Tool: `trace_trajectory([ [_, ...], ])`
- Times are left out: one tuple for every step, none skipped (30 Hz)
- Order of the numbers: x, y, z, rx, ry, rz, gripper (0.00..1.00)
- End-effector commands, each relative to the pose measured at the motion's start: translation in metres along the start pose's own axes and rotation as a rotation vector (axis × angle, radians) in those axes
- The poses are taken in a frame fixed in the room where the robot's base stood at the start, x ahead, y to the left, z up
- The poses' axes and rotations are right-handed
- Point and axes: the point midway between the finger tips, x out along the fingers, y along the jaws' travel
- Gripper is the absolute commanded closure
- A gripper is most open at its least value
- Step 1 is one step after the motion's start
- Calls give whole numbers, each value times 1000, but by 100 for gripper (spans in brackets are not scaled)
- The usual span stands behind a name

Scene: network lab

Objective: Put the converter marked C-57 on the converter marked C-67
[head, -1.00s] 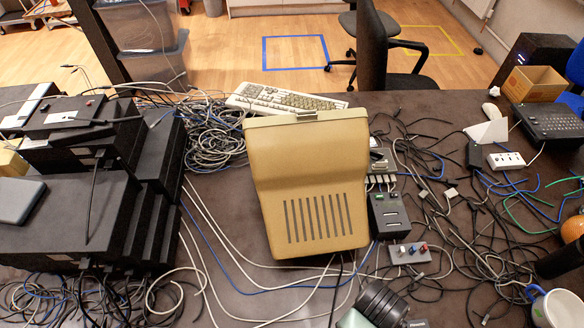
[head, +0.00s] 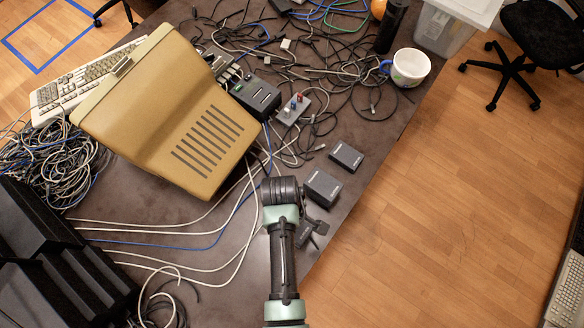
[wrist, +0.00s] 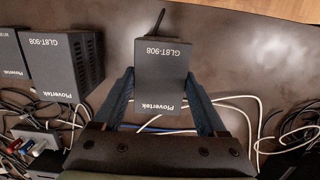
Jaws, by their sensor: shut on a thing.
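My gripper (wrist: 165,100) is shut on a dark grey box-shaped converter (wrist: 163,70) labelled Plovertek GL8T-908, with one finger on each side of it. A second dark converter with the same label (wrist: 62,65) stands to its left, apart from it. Part of a third (wrist: 12,60) shows at the left edge. In the head view two dark converters, one nearer (head: 322,188) and one farther (head: 346,156), stand near the table's right edge. My gripper (head: 312,232) is just below them there, and the held converter is largely hidden. I cannot read any C-57 or C-67 mark.
A beige monitor-like case (head: 165,115) stands left of my arm. A small grey box with coloured knobs (head: 291,108) and tangled cables (head: 330,65) lie beyond the converters. A white mug (head: 410,67) is near the table edge. Bare tabletop (head: 350,205) shows beside the converters.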

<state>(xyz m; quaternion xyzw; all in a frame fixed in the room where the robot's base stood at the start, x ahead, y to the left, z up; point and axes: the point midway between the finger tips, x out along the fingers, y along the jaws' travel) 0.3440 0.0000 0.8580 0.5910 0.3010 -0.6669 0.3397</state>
Motion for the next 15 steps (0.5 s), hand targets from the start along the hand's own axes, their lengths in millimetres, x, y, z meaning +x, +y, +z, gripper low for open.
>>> trace_trajectory([
  [6,0,-1,0,0,0,99],
  [10,0,-1,0,-2,-2,99],
  [16,0,-2,-1,-1,-1,99],
  [20,0,-2,-1,-1,-1,99],
  [24,0,-3,-1,-1,-1,99],
  [29,0,-4,-1,-1,-1,99],
  [32,0,-4,-1,-1,-1,99],
  [34,0,-4,-1,0,0,99],
  [37,0,-5,-1,0,0,99],
  [38,0,-5,-1,0,0,99],
  [38,0,-5,-1,0,0,99],
  [38,0,-5,-1,1,1,99],
  [38,0,-5,-1,1,1,99],
  [38,0,-5,-1,1,1,99],
  [38,0,-5,-1,1,1,99],
])
